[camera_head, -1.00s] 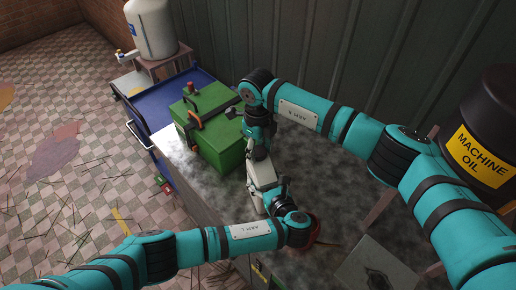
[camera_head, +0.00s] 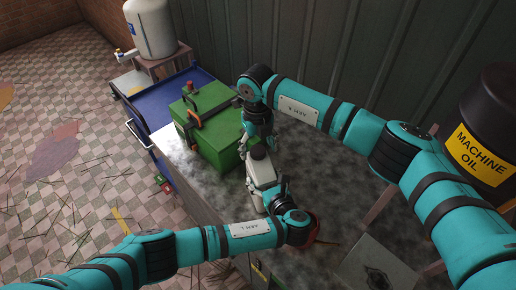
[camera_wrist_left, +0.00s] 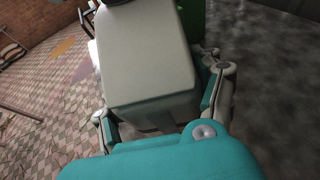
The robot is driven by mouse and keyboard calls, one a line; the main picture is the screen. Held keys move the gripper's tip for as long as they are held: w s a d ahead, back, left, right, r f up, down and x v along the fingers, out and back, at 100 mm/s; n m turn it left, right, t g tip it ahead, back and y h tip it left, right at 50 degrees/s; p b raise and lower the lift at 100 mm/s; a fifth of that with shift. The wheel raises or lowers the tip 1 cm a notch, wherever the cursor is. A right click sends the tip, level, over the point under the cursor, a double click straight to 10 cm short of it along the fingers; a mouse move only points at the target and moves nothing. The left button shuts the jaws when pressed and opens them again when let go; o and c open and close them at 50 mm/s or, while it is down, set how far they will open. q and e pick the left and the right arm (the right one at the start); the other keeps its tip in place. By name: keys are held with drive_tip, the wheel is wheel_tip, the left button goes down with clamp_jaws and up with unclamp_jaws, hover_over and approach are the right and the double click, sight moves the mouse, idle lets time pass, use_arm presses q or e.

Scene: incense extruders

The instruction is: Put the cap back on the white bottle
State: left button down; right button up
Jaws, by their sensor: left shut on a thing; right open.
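The white bottle (camera_head: 261,172) stands between my two grippers in the head view and fills the middle of the left wrist view (camera_wrist_left: 150,65). My left gripper (camera_wrist_left: 165,112) is shut on it, with one finger on each side; in the head view this gripper (camera_head: 270,190) is at the bottle's lower end. My right gripper (camera_head: 262,143) is open at the bottle's top end. A dark part shows at the bottle's top in both views. I cannot tell whether it is the cap, or whether the right fingers touch it.
A green box (camera_head: 215,135) with orange-brown handles stands close left of the bottle on the grey worktop (camera_head: 210,190). A blue cart (camera_head: 160,113) and a white tank (camera_head: 152,30) are beyond it. A machine oil drum (camera_head: 487,130) stands at the right. A reddish object (camera_head: 314,232) is partly hidden by my left arm.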

use_arm(q)
drive_tip(key=shift+s+f, duration=0.1)
drive_tip(key=shift+f, duration=0.05)
use_arm(e)
wheel_tip(320, 180, up, 11)
drive_tip(key=shift+s, duration=0.1)
use_arm(q)
drive_tip(key=c, duration=0.6)
unclamp_jaws()
drive_tip(key=o, duration=0.5)
drive_tip(key=shift+o, duration=0.2)
drive_tip(key=v, duration=1.1)
drive_tip(key=shift+s+d+r, duration=0.2)
drive_tip(key=shift+s+r, duration=0.05)
